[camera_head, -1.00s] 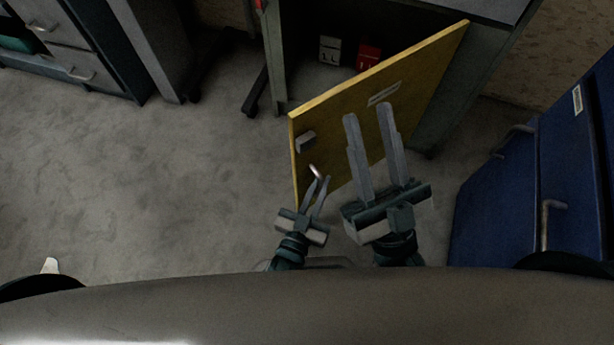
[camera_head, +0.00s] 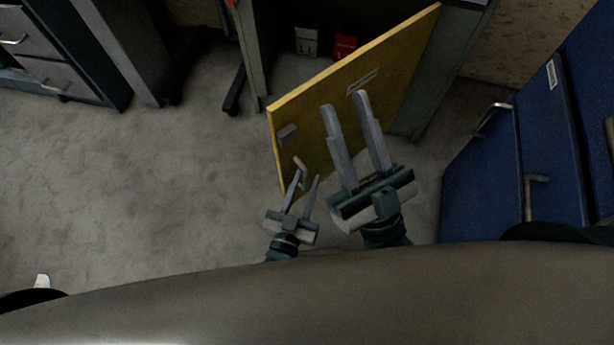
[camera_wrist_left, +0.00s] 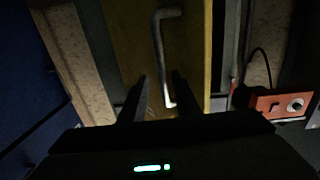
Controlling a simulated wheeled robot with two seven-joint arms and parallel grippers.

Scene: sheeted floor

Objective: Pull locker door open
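The yellow locker door (camera_head: 385,90) stands swung out at an angle from the grey locker, its free edge toward the left. Its silver bar handle (camera_head: 300,164) is near the free edge. In the left wrist view the handle (camera_wrist_left: 160,45) shows on the door (camera_wrist_left: 190,50), its lower end between the finger tips. My left gripper (camera_head: 307,175) is open at the handle, its fingers apart; contact cannot be told. My right gripper (camera_head: 344,98) is open and empty in front of the door's face.
A blue cabinet (camera_head: 480,190) with bar handles stands close on the right. Inside the locker are a red box (camera_head: 345,46) and a grey box (camera_head: 306,41). Grey drawers (camera_head: 60,60) stand at back left. The carpet left of the door is clear.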

